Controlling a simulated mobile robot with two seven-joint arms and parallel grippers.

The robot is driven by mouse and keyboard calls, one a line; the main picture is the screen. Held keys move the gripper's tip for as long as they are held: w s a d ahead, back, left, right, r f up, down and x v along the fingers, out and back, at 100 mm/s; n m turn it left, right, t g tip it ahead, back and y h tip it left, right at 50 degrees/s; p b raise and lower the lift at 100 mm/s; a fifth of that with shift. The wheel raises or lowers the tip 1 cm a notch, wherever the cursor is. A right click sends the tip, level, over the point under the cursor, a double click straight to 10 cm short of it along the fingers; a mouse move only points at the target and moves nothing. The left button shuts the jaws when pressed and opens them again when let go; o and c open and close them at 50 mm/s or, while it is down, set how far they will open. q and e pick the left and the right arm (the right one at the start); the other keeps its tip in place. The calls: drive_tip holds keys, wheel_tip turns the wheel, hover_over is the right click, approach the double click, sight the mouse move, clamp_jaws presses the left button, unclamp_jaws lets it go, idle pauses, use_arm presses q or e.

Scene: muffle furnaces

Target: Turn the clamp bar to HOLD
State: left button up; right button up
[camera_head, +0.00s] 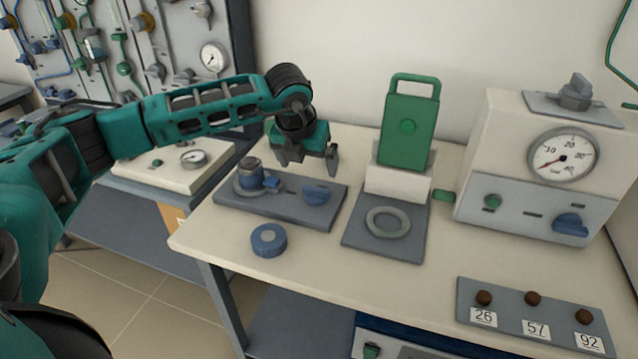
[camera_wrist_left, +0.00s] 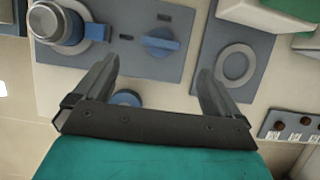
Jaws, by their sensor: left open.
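A dark plate (camera_head: 289,205) on the bench carries a grey cylinder (camera_head: 250,170) with a small blue bar (camera_head: 271,183) at its side, and a blue winged knob (camera_head: 318,195). Which of these blue parts is the clamp bar I cannot tell, and no HOLD mark is readable. In the left wrist view the cylinder (camera_wrist_left: 56,24), blue bar (camera_wrist_left: 97,33) and blue knob (camera_wrist_left: 161,42) show past the fingers. My left gripper (camera_head: 308,168) is open and empty, pointing down above the plate's back edge, apart from these parts. My right gripper is not in view.
A blue round cap (camera_head: 268,240) lies in front of the plate. To the right stand a green-handled block (camera_head: 408,128), a flat grey ring (camera_head: 387,223) and a gauge box (camera_head: 540,165). Numbered knobs (camera_head: 533,298) sit front right.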

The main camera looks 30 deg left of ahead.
sight(316, 188)
use_arm(q)
drive_tip(key=x, duration=1)
drive_tip(key=shift+d, duration=0.1)
drive_tip(key=c, duration=1.1)
drive_tip(key=shift+o, duration=0.2)
